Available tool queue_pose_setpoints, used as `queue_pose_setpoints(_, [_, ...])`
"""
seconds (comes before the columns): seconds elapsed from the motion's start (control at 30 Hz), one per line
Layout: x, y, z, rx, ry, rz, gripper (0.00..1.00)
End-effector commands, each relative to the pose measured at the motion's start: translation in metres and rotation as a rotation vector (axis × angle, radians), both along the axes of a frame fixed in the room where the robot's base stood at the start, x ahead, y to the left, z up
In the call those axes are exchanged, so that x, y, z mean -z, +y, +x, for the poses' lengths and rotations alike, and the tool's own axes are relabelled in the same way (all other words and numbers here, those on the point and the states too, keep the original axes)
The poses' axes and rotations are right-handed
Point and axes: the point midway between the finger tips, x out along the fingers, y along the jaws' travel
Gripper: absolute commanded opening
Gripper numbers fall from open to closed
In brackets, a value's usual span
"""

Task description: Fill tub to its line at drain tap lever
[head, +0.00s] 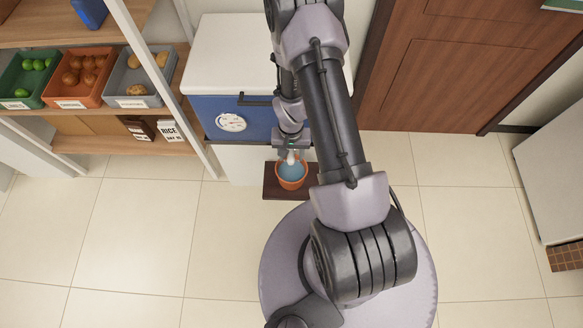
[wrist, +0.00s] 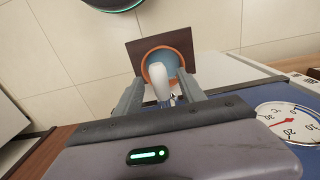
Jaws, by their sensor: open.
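The orange tub (head: 291,177) stands on a small dark brown shelf (head: 270,192) and holds blue water. In the wrist view the tub (wrist: 147,72) shows beyond my fingers, with water in it; I cannot make out its line. The drain tap lever (head: 291,157) is whitish and stands above the tub. In the wrist view the lever (wrist: 160,84) lies between my two fingers, with a gap on each side. My gripper (wrist: 160,95) is open around it. In the head view my gripper (head: 291,148) is small and partly hides the tap.
A blue cooler with a white lid (head: 232,48) and a dial (head: 232,122) stands behind the tub. Shelves with crates of produce (head: 80,72) are at the left. A brown door (head: 460,60) is at the right. The tiled floor (head: 130,230) is clear.

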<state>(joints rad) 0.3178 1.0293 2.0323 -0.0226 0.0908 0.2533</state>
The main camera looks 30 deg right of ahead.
Motion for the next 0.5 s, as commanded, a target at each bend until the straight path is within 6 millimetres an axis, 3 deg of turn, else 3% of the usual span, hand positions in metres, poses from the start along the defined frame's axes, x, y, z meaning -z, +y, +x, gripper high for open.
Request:
queue_pose_setpoints(0.33, [-0.002,0.0,0.0,0.0,0.001,0.001,0.47])
queue_pose_setpoints(0.5, [-0.022,0.0,0.0,0.0,0.001,0.001,0.47])
